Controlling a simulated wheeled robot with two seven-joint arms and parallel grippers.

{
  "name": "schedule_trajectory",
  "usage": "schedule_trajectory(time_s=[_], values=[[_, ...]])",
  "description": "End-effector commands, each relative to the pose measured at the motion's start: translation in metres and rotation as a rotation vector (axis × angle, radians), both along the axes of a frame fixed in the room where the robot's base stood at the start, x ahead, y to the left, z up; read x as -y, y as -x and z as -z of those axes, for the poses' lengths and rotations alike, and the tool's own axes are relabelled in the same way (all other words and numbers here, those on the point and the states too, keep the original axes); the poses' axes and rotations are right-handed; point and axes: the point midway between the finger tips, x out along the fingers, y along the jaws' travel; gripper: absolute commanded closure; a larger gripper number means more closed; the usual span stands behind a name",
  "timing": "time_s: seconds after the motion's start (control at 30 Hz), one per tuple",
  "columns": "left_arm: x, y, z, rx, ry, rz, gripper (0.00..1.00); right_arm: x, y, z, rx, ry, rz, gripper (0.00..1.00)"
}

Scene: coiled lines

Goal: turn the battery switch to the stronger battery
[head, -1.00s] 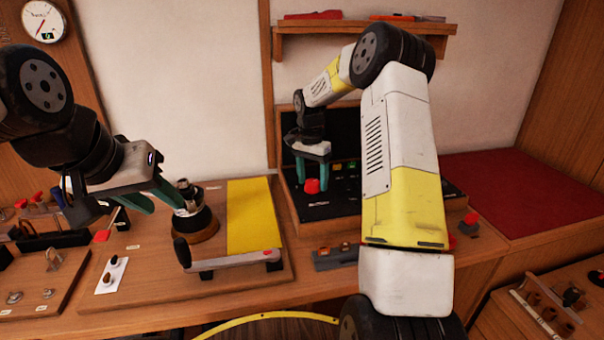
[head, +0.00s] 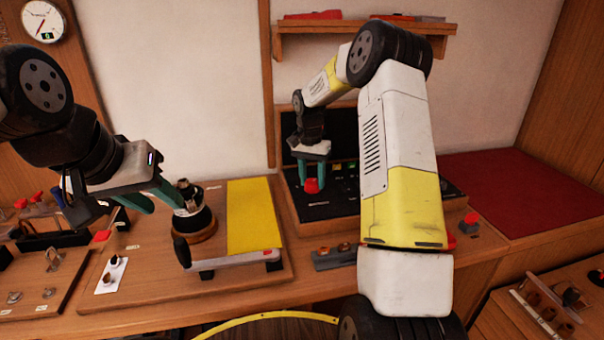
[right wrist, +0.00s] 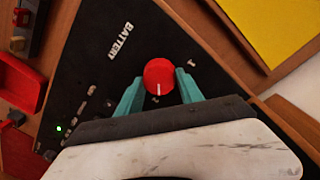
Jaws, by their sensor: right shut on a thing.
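The battery switch is a round red knob (head: 311,186) on the black panel; it also shows in the right wrist view (right wrist: 159,76). A white mark on the knob points toward the bottom of that view. The word BATTERY is printed beside it, with small numerals near the knob. My right gripper (head: 311,178) is shut on the knob, one teal finger on each side. My left gripper (head: 160,203) is open beside the dark winch drum (head: 194,218) on the left board, with its fingers apart.
A handle with a black grip (head: 232,258) lies in front of the yellow sheet (head: 254,215). A small block with brown knobs (head: 334,256) sits before the panel. A green light (right wrist: 59,128) glows on the panel. A red cushion (head: 520,190) lies at right.

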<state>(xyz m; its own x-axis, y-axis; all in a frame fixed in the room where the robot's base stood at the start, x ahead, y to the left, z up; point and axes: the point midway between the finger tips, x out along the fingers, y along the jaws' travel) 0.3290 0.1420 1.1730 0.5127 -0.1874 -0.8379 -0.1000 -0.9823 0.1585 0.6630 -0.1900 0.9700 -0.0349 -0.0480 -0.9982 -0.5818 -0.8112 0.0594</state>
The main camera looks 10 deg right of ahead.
Motion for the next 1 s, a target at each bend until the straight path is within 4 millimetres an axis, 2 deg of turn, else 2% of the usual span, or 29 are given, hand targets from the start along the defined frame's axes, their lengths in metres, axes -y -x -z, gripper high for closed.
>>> schedule_trajectory(time_s=[1.0], values=[[0.0000,0.0000,0.0000,0.000,0.000,0.000,0.64,-0.0022,0.0013,-0.0005,0.000,0.001,-0.959,0.97]])
